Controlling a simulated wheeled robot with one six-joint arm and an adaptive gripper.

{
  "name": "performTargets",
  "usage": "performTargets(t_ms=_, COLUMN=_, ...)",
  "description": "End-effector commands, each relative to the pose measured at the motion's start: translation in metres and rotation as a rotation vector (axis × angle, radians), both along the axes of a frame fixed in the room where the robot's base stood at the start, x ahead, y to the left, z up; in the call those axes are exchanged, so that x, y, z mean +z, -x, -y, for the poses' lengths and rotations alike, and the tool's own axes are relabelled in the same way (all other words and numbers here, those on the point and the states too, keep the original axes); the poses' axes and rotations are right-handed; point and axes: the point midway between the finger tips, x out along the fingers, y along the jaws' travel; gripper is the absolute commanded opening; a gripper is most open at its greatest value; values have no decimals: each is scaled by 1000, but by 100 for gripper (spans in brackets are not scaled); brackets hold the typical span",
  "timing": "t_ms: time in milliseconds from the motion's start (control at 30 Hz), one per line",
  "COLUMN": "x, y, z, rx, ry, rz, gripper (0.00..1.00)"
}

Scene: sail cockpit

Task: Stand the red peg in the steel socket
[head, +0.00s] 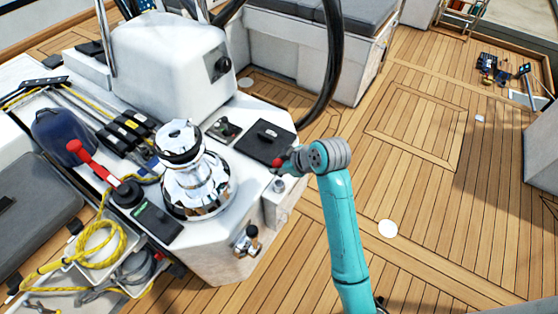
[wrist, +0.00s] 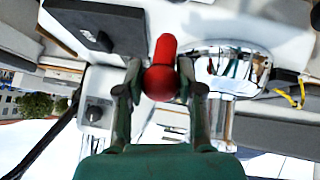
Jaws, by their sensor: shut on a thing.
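The red peg (wrist: 163,62) is between the two fingers of my gripper (wrist: 160,75) in the wrist view, its rounded end toward the camera. In the head view a small red part of the peg (head: 276,163) shows at the left end of my gripper (head: 284,163). My gripper is shut on the peg, above the right edge of the white console. A small steel cylinder that looks like the steel socket (head: 279,186) stands on the console ledge just below the gripper. I cannot make the socket out in the wrist view.
A chrome winch (head: 195,180) stands left of the gripper, and it also shows in the wrist view (wrist: 235,72). A black panel (head: 262,142) lies behind it. A red-handled lever (head: 92,160) is farther left. The wooden deck (head: 430,200) at right is mostly clear.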

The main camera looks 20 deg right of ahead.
Motion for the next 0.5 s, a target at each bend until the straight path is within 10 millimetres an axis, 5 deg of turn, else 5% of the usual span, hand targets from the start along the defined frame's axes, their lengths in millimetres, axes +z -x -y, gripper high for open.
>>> performTargets(t_ms=500, x=-41, y=0, z=0, rx=-2, ry=-1, rz=-1, gripper=8)
